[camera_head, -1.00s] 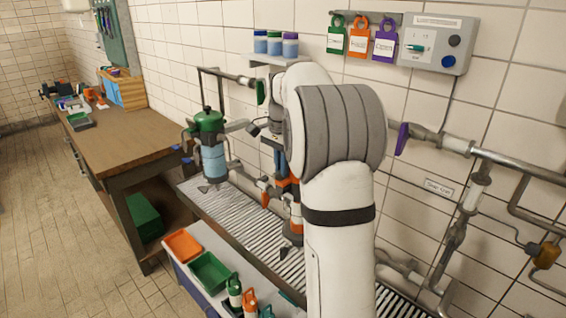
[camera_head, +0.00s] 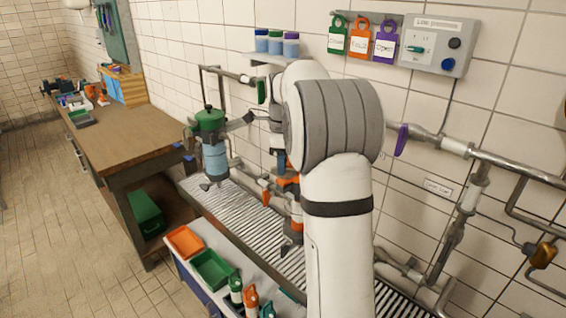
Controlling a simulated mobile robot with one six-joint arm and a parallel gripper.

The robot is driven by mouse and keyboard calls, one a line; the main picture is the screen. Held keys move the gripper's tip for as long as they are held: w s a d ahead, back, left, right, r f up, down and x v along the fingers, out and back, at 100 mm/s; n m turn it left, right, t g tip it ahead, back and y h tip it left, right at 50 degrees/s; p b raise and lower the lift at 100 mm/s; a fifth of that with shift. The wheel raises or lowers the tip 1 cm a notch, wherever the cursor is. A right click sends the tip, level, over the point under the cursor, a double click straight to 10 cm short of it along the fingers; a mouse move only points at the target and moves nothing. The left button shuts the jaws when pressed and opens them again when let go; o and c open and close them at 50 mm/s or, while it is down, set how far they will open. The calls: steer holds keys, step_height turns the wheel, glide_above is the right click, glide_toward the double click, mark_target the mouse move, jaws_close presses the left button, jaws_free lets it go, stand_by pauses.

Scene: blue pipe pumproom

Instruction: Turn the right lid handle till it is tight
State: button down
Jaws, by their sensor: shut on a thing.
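The right strainer (camera_head: 288,187), with orange parts, stands on the pipe run over the grating. It is mostly hidden behind my arm. My gripper (camera_head: 279,160) points down at its top, small and partly covered by my own links. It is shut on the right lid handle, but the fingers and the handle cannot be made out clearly. How tight the lid sits does not show. The left strainer (camera_head: 213,158) has a green lid (camera_head: 209,121) with a dark knob and a blue bowl; it stands upright, apart from my gripper.
A purple-handled valve (camera_head: 402,139) and pipes are at right. A green valve handle (camera_head: 261,91) is behind the left strainer. A shelf with jars (camera_head: 275,60), hanging tags (camera_head: 361,37) and a control box (camera_head: 438,45) are above. Trays (camera_head: 211,270) stand in front; a workbench (camera_head: 115,130) is left.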

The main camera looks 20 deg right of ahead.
steer(key=m, duration=0.3)
steer(key=shift+w+m, duration=0.1)
steer(key=shift+m, duration=0.2)
steer(key=shift+d+m, duration=0.1)
steer(key=shift+m, duration=1.7)
steer(key=c, duration=1.8)
jaws_free()
steer(key=shift+w, duration=0.1)
steer(key=shift+r, duration=0.1)
step_height(320, 180, up, 8)
steer(key=shift+f, duration=0.2)
